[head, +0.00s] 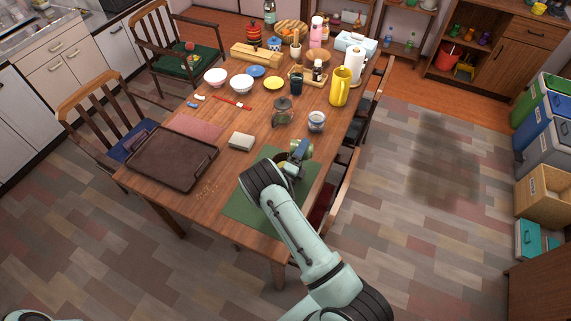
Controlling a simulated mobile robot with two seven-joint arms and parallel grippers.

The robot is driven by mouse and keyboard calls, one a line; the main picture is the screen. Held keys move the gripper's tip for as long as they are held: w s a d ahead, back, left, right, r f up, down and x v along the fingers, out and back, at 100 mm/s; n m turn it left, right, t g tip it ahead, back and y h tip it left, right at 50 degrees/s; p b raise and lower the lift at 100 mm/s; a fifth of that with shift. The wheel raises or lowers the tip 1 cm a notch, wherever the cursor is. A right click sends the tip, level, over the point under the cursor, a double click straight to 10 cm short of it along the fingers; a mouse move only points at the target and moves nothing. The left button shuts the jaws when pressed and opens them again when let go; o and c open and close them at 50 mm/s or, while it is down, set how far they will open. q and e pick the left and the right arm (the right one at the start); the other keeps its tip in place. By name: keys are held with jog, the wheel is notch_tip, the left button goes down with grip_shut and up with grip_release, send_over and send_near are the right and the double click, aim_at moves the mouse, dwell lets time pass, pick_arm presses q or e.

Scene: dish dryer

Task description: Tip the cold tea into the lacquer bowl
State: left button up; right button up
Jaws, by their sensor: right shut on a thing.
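My right gripper (297,157) is over the green mat (247,210) at the near right part of the table. It is shut on a small grey-green cup (304,147), which looks tilted. The tea inside cannot be seen. A dark bowl with a yellowish inside (283,159), likely the lacquer bowl, shows partly beside the gripper; my wrist hides most of it. Whether the cup touches the bowl cannot be told. My left gripper is out of view.
A dark tray (172,158) lies on the left of the table (205,198). A beige block (241,142), a glass jar (316,121) and a grey-brown pot (283,112) stand beyond the mat. A yellow jug (340,86) and white bowls (241,84) are farther back. Chairs flank the table.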

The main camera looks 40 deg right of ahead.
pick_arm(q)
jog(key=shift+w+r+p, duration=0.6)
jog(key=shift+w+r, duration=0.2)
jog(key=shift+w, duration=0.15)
pick_arm(e)
jog(key=shift+w+a+r+n+t, duration=0.1)
jog(key=shift+r+n+t, duration=0.1)
jog(key=shift+n+t, duration=0.3)
jog(key=shift+w+a+r+n+t, duration=0.15)
jog(key=shift+n, duration=0.55)
jog(key=shift+w+a+r+n+t, duration=0.1)
jog(key=shift+r+n+t, duration=0.1)
jog(key=shift+n+t, duration=0.3)
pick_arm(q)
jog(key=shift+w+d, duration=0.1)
pick_arm(e)
jog(key=shift+w, duration=0.1)
jog(key=shift+a+n, duration=0.1)
jog(key=shift+n, duration=0.4)
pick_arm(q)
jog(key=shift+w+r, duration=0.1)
pick_arm(e)
jog(key=shift+w+r, duration=0.1)
jog(key=shift+a+n+t, duration=0.1)
jog(key=shift+n+t, duration=0.15)
jog(key=shift+n, duration=0.25)
jog(key=shift+w+r, duration=0.1)
